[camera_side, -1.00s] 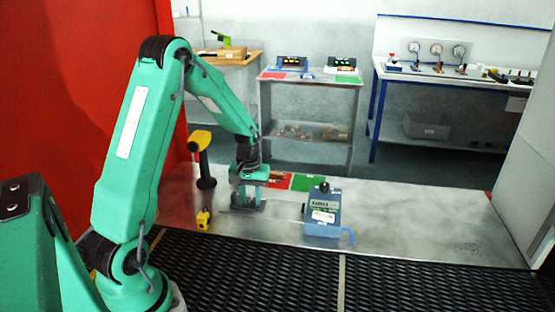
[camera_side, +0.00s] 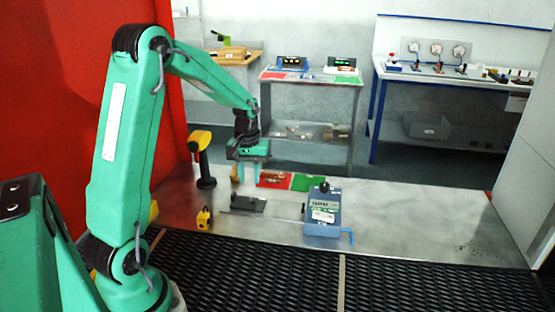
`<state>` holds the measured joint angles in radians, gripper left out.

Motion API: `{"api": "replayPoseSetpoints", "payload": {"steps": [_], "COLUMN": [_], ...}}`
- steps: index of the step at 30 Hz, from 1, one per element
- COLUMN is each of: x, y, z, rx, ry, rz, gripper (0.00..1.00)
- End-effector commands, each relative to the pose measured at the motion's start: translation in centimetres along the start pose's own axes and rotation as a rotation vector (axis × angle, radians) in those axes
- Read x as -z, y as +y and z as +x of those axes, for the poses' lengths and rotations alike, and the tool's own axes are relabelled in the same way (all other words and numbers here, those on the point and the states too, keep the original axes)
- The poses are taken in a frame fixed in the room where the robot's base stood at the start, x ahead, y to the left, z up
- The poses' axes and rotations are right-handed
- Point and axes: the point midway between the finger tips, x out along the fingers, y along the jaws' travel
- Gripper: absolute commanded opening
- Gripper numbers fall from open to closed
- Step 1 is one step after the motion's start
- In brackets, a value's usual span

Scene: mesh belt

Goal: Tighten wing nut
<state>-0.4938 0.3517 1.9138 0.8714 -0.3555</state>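My gripper (camera_side: 250,176) hangs pointing down above the back of the metal table, just left of the red mat (camera_side: 274,180). Its fingertips are small, and I cannot tell whether they are open or shut. A small tan piece (camera_side: 235,173) shows at its left side; I cannot tell if it is held. A dark flat fixture (camera_side: 247,204) lies on the table in front of and below my gripper, apart from it. A blue box (camera_side: 322,216) with a black knob stands to its right. No wing nut can be made out at this size.
A yellow and black hand tool (camera_side: 203,160) stands upright left of my gripper. A small yellow object (camera_side: 204,218) sits in front of it. A green mat (camera_side: 307,182) lies beside the red one. The table's right part is clear. The black mesh belt (camera_side: 430,285) runs along the front.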

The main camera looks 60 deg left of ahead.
Motion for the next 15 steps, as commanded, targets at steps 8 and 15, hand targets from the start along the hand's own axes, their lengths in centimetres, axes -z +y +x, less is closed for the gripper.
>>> {"api": "replayPoseSetpoints", "payload": {"steps": [8,15], "x": [-0.02,-0.22], "y": [0.03,0.25], "z": [0.0,-0.14], "rx": [0.0,0.002], "ry": [0.0,-0.004], "rz": [-0.011,-0.121], "gripper": [0.25,0.25]}}
